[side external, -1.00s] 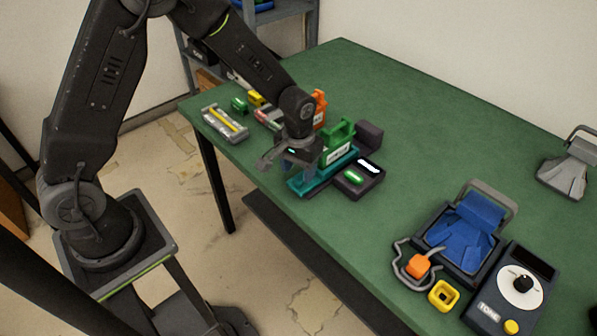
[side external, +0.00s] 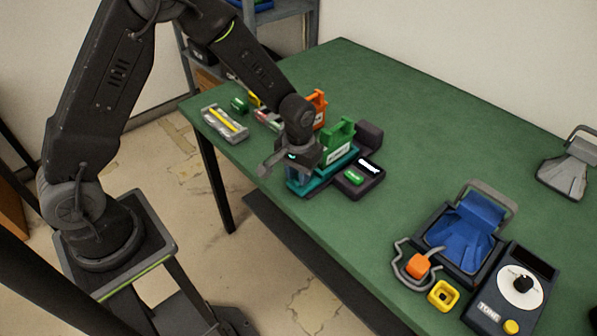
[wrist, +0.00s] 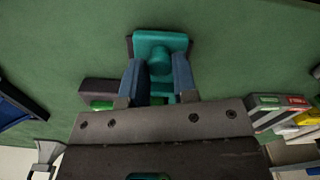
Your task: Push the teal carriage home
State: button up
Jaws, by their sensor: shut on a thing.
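The teal carriage (side external: 325,176) sits near the front edge of the green table, beside a dark unit (side external: 362,181) with a lit white display and a green light. A green block with a white label (side external: 338,144) stands at the carriage's far side. My gripper (wrist: 158,72) is shut on the teal carriage, its blue-grey fingers on either side of a rounded teal knob in the wrist view (wrist: 160,43). In the side view my gripper (side external: 298,178) points down at the carriage's near end, and my wrist hides part of that end.
The table's middle is clear.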

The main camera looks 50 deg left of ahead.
jog(key=shift+w, duration=0.15)
grip_shut()
jog(key=shift+w, duration=2.65)
jog(key=shift+r, duration=0.1)
jog(key=o, duration=0.9)
grip_release()
jog(key=shift+o, duration=0.2)
notch_tip(320, 180, up, 14)
jog(key=shift+s, duration=0.1)
